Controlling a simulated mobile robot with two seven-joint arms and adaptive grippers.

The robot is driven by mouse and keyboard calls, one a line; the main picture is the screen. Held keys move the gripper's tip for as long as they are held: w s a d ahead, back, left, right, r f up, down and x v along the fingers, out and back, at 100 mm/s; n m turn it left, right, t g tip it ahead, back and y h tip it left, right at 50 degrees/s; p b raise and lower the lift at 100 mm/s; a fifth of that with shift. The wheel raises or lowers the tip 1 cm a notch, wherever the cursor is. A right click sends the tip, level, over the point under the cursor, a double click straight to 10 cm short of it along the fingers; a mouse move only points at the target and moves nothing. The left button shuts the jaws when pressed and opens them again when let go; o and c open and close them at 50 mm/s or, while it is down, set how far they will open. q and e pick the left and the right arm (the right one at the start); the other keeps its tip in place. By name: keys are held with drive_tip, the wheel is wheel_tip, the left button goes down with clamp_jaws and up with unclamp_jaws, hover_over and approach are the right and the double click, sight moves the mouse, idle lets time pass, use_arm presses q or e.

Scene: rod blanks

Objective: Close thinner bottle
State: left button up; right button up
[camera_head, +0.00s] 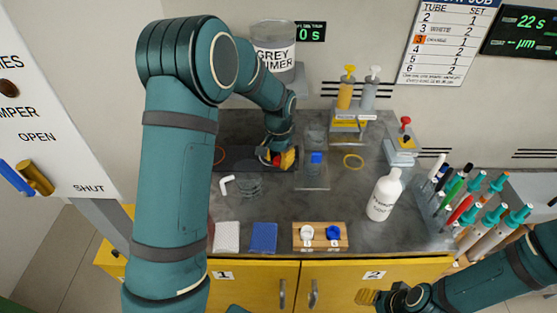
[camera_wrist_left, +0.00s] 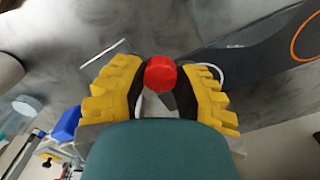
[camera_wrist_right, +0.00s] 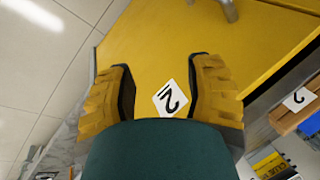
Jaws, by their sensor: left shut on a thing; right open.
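The white thinner bottle (camera_head: 381,199) stands upright on the right half of the grey bench; its label is too small to read fully, and I cannot tell whether its neck is bare. My left gripper (camera_head: 279,158) is at the back middle of the bench, well left of the bottle. In the left wrist view, the left gripper (camera_wrist_left: 160,85) is shut on a round red cap (camera_wrist_left: 160,74). My right gripper (camera_wrist_right: 160,88) is open and empty in front of the yellow cabinet door (camera_wrist_right: 158,40). It shows low in the head view (camera_head: 370,297).
A wooden block (camera_head: 320,243) with white and blue pieces sits at the front edge, beside a blue cloth (camera_head: 263,237). A pump-bottle stand (camera_head: 349,123) is behind; a rack of pens and tools (camera_head: 445,208) is right of the bottle.

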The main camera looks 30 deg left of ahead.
use_arm(q)
drive_tip(key=s+d+f, duration=0.1)
drive_tip(key=s+d, duration=0.2)
drive_tip(key=s+d+f+n, duration=0.1)
drive_tip(key=s+d, duration=0.2)
drive_tip(key=s, duration=0.1)
drive_tip(key=s+d+f+n, duration=0.1)
drive_tip(key=s+d+f, duration=0.1)
drive_tip(key=s, duration=0.1)
drive_tip(key=shift+s+d+f, duration=0.1)
drive_tip(key=shift+s+d, duration=0.2)
drive_tip(key=shift+d, duration=0.1)
drive_tip(key=shift+s+d+f+n, duration=0.1)
drive_tip(key=shift+s+d+n, duration=0.05)
drive_tip(key=shift+s+n, duration=0.2)
drive_tip(key=shift+s, duration=0.15)
